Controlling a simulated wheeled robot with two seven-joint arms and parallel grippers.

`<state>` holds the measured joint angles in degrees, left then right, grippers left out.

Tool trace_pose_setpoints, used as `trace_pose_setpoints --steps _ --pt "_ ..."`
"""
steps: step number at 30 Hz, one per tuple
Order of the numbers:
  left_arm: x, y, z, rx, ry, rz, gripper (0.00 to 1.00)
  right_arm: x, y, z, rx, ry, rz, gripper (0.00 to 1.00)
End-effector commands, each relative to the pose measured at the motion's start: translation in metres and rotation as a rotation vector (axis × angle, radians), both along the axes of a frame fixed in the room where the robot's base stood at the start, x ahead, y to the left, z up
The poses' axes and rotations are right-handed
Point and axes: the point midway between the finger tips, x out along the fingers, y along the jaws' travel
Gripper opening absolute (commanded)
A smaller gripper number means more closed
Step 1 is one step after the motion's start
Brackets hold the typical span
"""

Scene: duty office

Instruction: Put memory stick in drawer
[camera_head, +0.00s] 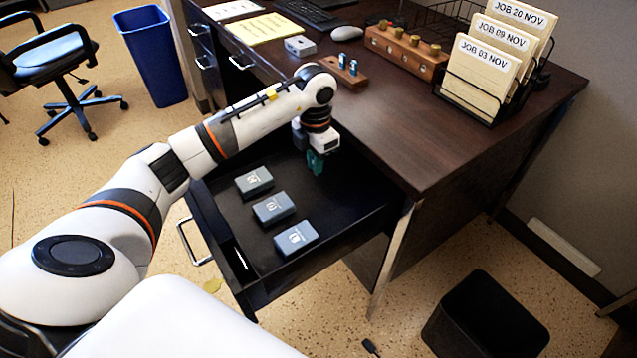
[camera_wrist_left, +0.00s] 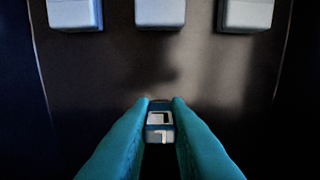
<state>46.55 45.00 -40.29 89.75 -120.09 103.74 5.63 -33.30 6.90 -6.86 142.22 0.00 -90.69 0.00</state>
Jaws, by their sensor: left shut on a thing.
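My left gripper (camera_head: 316,163) is over the open drawer (camera_head: 349,209), at its inner side near the desk. In the left wrist view its teal fingers (camera_wrist_left: 159,108) are shut on a small memory stick (camera_wrist_left: 159,126) with a dark blue body and a pale metal end. The stick is too small to make out in the head view. The drawer holds a row of three grey-blue boxes (camera_head: 272,207); their edges also show in the left wrist view (camera_wrist_left: 160,13). The drawer floor between gripper and boxes is bare. My right gripper is not in view.
On the desk top (camera_head: 395,130) are a small holder with two upright blue sticks (camera_head: 346,70), a wooden block with knobs (camera_head: 405,50), a mouse (camera_head: 346,33) and a file rack (camera_head: 495,65). A black bin (camera_head: 485,315) stands on the floor at right.

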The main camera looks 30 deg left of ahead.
Motion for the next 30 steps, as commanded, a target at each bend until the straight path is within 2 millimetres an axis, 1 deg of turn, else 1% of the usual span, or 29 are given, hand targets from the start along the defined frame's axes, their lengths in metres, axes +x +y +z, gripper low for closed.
trace_pose_setpoints --steps 1,8,12,14,23,28,29,30 --pt "-0.001 0.000 -0.010 0.000 0.002 -0.001 0.00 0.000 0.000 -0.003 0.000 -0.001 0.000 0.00" --pt "0.000 0.000 -0.028 -0.001 0.001 -0.002 0.00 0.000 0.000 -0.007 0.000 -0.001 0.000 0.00" --pt "-0.001 -0.001 -0.049 -0.001 0.002 -0.003 0.00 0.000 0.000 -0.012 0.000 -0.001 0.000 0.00" --pt "0.000 0.000 -0.056 0.000 0.001 -0.003 0.00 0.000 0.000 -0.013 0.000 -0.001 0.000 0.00" --pt "0.000 0.000 -0.058 0.001 -0.001 -0.004 0.00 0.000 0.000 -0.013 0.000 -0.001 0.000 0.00" --pt "0.000 0.000 -0.061 0.001 -0.001 -0.004 0.00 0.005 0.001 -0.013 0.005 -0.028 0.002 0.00" --pt "0.000 0.000 -0.060 0.000 -0.002 -0.004 0.20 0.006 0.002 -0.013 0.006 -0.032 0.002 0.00" --pt "0.000 0.000 -0.060 0.001 -0.001 -0.004 0.27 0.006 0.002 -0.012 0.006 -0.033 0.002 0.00"
